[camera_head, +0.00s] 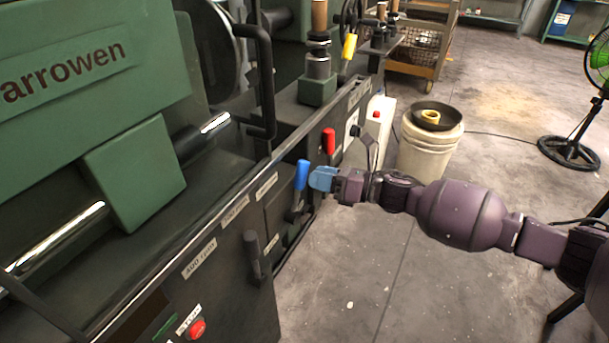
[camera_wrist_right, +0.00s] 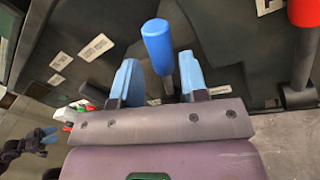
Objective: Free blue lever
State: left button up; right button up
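The blue lever (camera_head: 301,175) stands up from the front of the green and black machine, its blue handle on a dark shaft. My right gripper (camera_head: 321,179) is just to the right of the handle in the head view. In the right wrist view the blue lever (camera_wrist_right: 158,45) shows between the two light-blue fingers of my right gripper (camera_wrist_right: 158,80). The fingers are apart, with gaps visible at both sides of the lever, so they do not appear to grip it. My left gripper is not clearly shown in the head view.
A red lever (camera_head: 328,141) is just beyond the blue one, and a yellow lever (camera_head: 349,46) farther back. A red button (camera_head: 197,328) is on the machine front. A bucket (camera_head: 428,145) with a dark bowl (camera_head: 431,116) stands behind my right arm.

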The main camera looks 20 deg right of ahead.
aim_at(306, 174)
jog(key=shift+b+x, duration=0.3)
jog(key=shift+x, duration=1.6)
jog(key=shift+c, duration=0.5)
grip_shut()
